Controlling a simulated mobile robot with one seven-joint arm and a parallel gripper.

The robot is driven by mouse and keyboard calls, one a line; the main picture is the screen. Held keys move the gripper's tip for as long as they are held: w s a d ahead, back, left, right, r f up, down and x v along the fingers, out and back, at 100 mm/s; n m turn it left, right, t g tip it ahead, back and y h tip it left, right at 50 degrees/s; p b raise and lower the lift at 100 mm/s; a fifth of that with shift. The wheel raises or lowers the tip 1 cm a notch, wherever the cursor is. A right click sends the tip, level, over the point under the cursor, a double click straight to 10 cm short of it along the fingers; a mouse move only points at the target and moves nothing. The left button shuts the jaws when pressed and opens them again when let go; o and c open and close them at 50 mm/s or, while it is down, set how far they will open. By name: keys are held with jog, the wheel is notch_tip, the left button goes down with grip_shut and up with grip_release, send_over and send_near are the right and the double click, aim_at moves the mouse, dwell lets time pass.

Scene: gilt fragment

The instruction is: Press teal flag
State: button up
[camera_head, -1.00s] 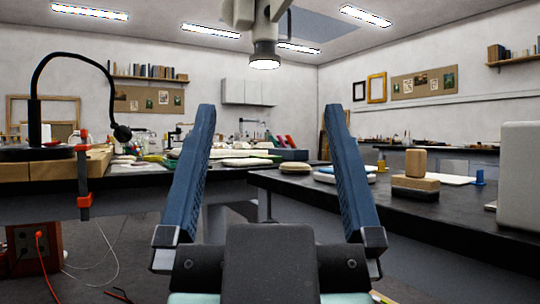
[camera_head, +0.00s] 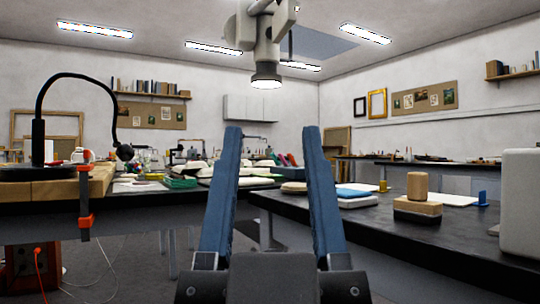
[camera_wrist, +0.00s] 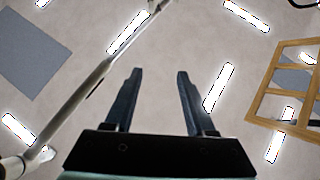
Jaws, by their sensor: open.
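I cannot make out a teal flag for certain in either view. My gripper (camera_head: 271,132) stands upright in the middle of the head view, its two blue fingers apart with nothing between them. In the wrist view my gripper (camera_wrist: 160,74) is also open and empty, and points toward the ceiling. A small blue upright piece (camera_head: 482,198) stands on the right bench, well to the right of my gripper. A green tray (camera_head: 180,183) lies on the left bench, to the left of my fingers.
The dark right bench (camera_head: 400,236) carries stacked wood blocks (camera_head: 417,207), a white box (camera_head: 519,203) and pale pads. The left bench (camera_head: 130,205) holds a black curved lamp (camera_head: 84,78) and an orange clamp (camera_head: 86,221). A lamp (camera_head: 265,75) hangs overhead. A floor gap separates the benches.

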notch_tip(320, 180, up, 10)
jog(key=p, duration=0.9)
jog(key=shift+r, duration=0.25)
grip_shut()
notch_tip(320, 180, up, 47)
jog(key=p, duration=4.8)
jog(key=shift+r, duration=0.2)
